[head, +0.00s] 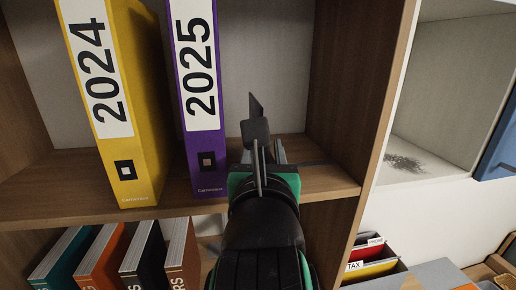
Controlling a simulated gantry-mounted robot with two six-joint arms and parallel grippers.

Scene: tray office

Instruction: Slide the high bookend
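One black and green gripper (258,155), which I take to be my right one, reaches from the bottom middle into the upper shelf. It is just right of the purple 2025 binder (205,140). I cannot tell whether the fingers are apart or touch the bookend. My other gripper is not in view.
The upper shelf board (325,182) is bare right of the gripper, up to the wooden side wall (350,90). Several binders stand on the lower shelf. A file box with folders (370,268) is at lower right.

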